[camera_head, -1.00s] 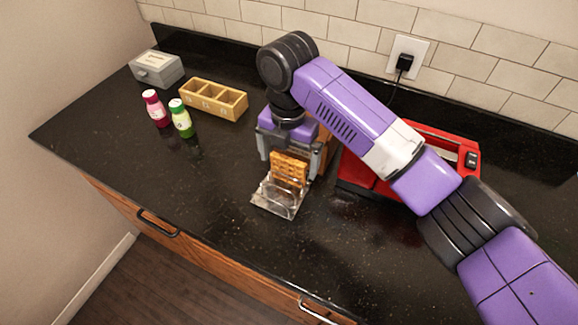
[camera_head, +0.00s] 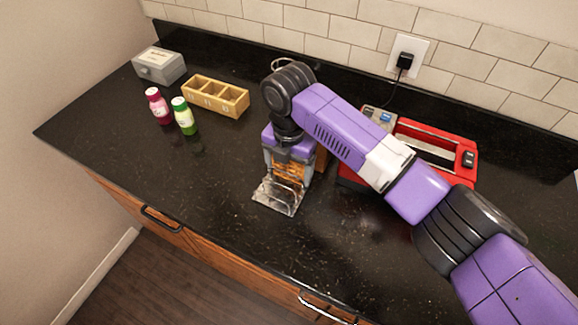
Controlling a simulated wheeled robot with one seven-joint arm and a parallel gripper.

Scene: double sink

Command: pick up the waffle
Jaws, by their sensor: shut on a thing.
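The waffle (camera_head: 289,172) is golden brown and stands upright in a clear holder (camera_head: 277,197) on the black counter. My gripper (camera_head: 289,174) points down over the holder, with its fingers around the upper part of the waffle. It is shut on the waffle, whose top is partly hidden by the gripper. The waffle's lower edge is at the holder; I cannot tell whether it touches the base.
A red appliance (camera_head: 440,144) stands right of my gripper, partly behind my arm. A wooden divided box (camera_head: 216,96), a pink-red bottle (camera_head: 157,106), a green bottle (camera_head: 183,116) and a grey box (camera_head: 159,66) stand at the left. The front-left counter is clear.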

